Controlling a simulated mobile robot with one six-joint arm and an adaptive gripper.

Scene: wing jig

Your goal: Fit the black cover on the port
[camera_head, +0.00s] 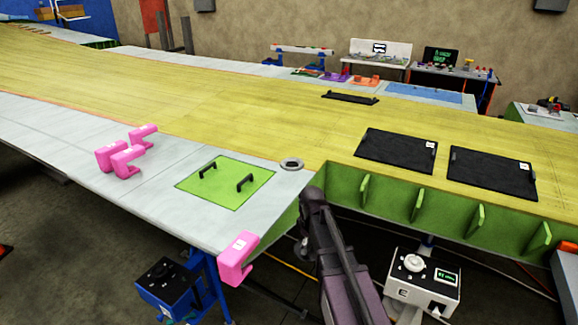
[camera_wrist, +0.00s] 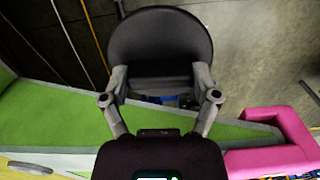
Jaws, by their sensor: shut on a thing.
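A black round cover (camera_wrist: 160,40) fills the upper middle of the wrist view. My gripper (camera_wrist: 161,75) is shut on it, with one finger at each side of its lower part. In the head view my arm rises from the bottom to beside the wing's front edge. A grey ring (camera_head: 292,164), perhaps the port, lies on the wing surface beyond my arm. A round grey shape also shows at the lower left of the wrist view (camera_wrist: 30,168). The cover is apart from it, out over the floor side.
A green panel with two black handles (camera_head: 214,182) lies left of the ring. A pink clamp (camera_head: 238,258) hangs on the wing's front edge; several stand farther left. Black panels (camera_head: 396,151) lie right. A white control box (camera_head: 422,277) stands below the green ribs.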

